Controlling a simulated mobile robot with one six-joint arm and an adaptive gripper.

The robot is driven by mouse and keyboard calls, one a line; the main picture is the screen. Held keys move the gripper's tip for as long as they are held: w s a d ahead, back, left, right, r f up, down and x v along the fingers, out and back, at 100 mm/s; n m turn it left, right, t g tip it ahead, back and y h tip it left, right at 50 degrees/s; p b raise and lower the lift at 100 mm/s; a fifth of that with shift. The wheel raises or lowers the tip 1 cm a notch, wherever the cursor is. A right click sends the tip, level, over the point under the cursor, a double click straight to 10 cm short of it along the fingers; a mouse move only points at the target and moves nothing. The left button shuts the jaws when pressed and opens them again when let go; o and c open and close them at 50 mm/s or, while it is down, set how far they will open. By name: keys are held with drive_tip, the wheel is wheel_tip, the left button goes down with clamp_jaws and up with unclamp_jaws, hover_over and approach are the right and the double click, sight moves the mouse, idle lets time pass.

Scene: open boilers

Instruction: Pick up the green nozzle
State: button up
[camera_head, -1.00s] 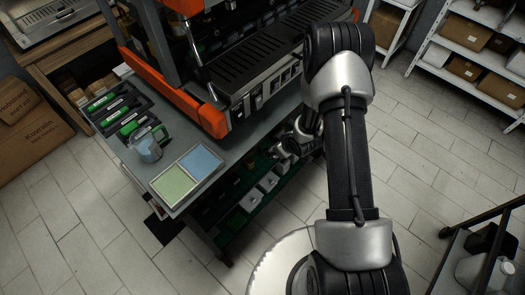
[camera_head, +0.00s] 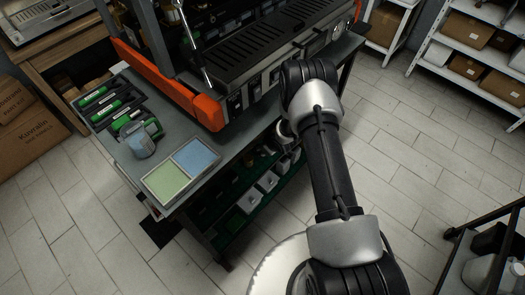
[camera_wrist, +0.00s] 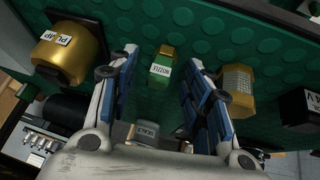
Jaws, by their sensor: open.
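The green nozzle (camera_wrist: 161,70) shows in the wrist view on the green studded shelf mat (camera_wrist: 190,35). It has a white label and a gold-coloured end. My gripper (camera_wrist: 162,60) is open, with blue-padded fingers on the left and right of the picture. The nozzle appears in the gap between the fingertips, apart from both; the remaining depth is hard to judge. In the head view my gripper is mostly hidden at the lower shelf under the counter, and I cannot make out the nozzle there.
A gold pump (camera_wrist: 70,52) stands left of the nozzle, and a gold-grey cylinder (camera_wrist: 238,84) stands right, close to the right finger. A grey labelled part (camera_wrist: 146,132) lies between the fingers' bases. The counter (camera_head: 225,150) overhangs the shelf.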

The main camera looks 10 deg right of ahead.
drive_tip(key=shift+c, duration=0.2)
clamp_jaws()
idle(0.4)
